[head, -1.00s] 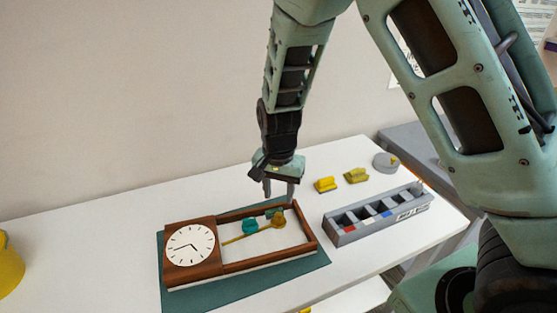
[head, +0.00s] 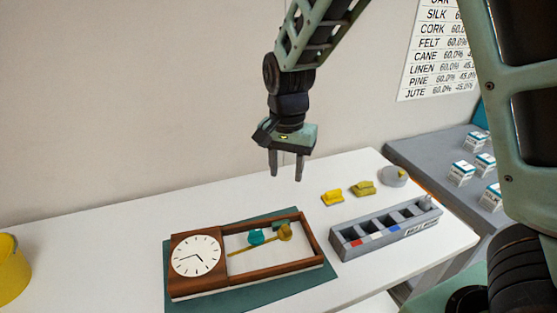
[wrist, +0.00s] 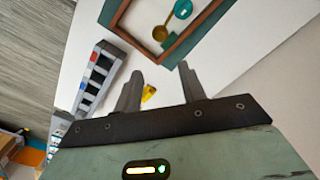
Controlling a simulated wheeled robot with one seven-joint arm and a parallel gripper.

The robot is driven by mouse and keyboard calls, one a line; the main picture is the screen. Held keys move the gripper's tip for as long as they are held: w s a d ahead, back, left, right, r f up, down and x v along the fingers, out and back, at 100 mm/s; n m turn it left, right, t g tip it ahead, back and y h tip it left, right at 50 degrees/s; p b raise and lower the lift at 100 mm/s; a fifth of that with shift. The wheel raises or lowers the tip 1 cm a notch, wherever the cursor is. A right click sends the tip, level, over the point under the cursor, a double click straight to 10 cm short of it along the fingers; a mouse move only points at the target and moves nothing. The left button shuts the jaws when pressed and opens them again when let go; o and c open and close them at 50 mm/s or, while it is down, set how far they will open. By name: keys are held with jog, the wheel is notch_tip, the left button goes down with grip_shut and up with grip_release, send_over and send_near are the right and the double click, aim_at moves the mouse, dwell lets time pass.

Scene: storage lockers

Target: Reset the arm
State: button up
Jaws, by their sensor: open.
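My gripper (head: 286,166) is open and empty. It hangs above the white table, over the back right part of a wooden clock (head: 185,280) and clear of it. The clock lies on a dark green mat (head: 312,278), with a white dial at its left and an open framed case at its right. Inside the case are a yellow pendulum (head: 284,232) and a teal piece (head: 256,237). In the wrist view both fingers of my gripper (wrist: 157,85) stand apart, with part of the clock frame (wrist: 172,57) beyond them.
A grey compartment tray (head: 342,250) stands right of the clock. Two yellow blocks (head: 332,197) (head: 364,188) and a grey round thing (head: 394,178) lie behind it. A yellow container (head: 12,270) is at far left. A grey surface (head: 420,150) with several small boxes adjoins at right.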

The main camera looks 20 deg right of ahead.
jog(key=s+a+r+n, duration=0.1)
jog(key=s+a+n, duration=0.2)
jog(key=s+n, duration=0.5)
jog(key=s+a+r+n, duration=0.2)
jog(key=s+n, duration=0.5)
jog(key=s, duration=0.9)
jog(key=shift+s+a+n+y, duration=0.15)
jog(key=shift+a+n+y, duration=0.15)
jog(key=shift+a+n, duration=0.15)
jog(key=shift+a+r, duration=0.1)
jog(key=shift+r, duration=0.05)
